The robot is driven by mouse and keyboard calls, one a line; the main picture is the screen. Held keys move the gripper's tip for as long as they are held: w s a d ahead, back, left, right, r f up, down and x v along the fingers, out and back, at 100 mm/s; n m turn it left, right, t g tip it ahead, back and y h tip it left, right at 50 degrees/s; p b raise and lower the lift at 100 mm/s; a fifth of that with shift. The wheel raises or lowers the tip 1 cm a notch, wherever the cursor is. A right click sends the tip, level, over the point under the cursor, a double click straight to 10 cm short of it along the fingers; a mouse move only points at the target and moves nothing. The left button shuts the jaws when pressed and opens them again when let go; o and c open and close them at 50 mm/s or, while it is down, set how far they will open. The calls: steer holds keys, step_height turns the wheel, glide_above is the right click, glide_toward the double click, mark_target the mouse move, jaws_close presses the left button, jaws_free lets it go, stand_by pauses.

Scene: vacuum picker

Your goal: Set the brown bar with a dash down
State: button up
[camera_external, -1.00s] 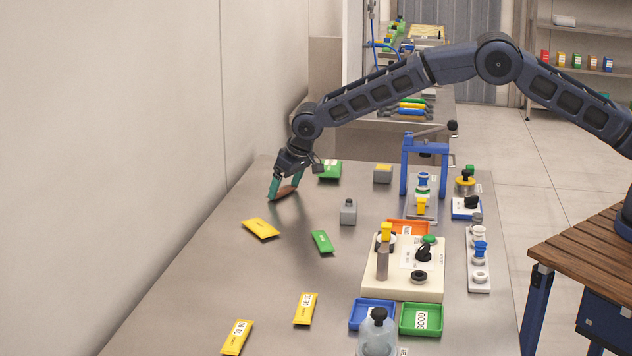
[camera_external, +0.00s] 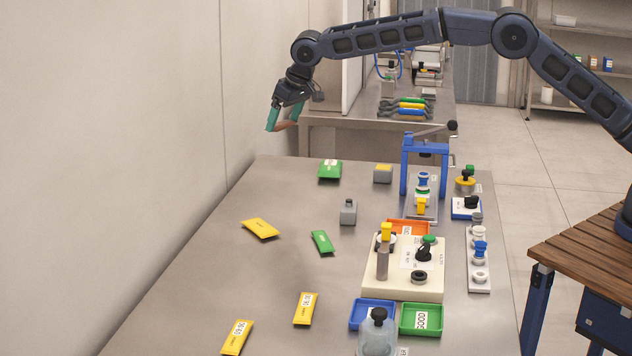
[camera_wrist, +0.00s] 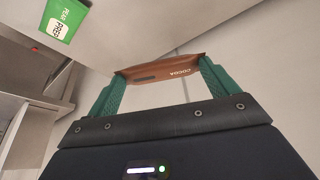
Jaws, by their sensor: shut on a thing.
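My gripper (camera_external: 283,120) is in the air above the far left end of the steel table (camera_external: 205,265). Its green fingers are shut on the brown bar (camera_external: 287,125). In the wrist view the brown bar (camera_wrist: 163,70) lies across between the two fingertips (camera_wrist: 160,78), with the word COCOA and a dark dash on its face. The bar is clear of the table, with the wall behind it.
A green packet (camera_external: 330,170) lies at the far edge; it also shows in the wrist view (camera_wrist: 62,22). A yellow packet (camera_external: 260,228) and a smaller green one (camera_external: 322,241) lie nearer. Fixtures and trays, including a blue tray (camera_external: 352,316), fill the right side.

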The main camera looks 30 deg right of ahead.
steer(key=shift+r, duration=0.45)
steer(key=shift+s+a, duration=0.15)
steer(key=shift+a, duration=0.1)
steer(key=s+a+f+n+y, duration=0.1)
steer(key=s+a+f+n, duration=0.15)
steer(key=s+a, duration=0.45)
steer(key=s+a+f+n, duration=0.25)
steer(key=s+a, duration=0.35)
steer(key=a, duration=0.4)
steer(key=n+g+y, duration=0.1)
steer(key=n+g, duration=0.1)
steer(key=n, duration=0.2)
glide_above(229, 279)
steer(key=d, duration=0.1)
step_height(229, 279, down, 7)
steer(key=shift+y, duration=0.3)
steer(key=shift+s+f, duration=0.15)
steer(key=shift+f, duration=1.8)
steer(key=shift+s+f, duration=0.15)
steer(key=shift+f, duration=1.75)
steer(key=o, duration=0.8)
steer(key=shift+f, duration=0.1)
steer(key=shift+d+r, duration=0.2)
steer(key=shift+r, duration=0.5)
steer(key=v, duration=1)
steer(key=shift+d+r, duration=0.2)
steer(key=shift+r, duration=0.15)
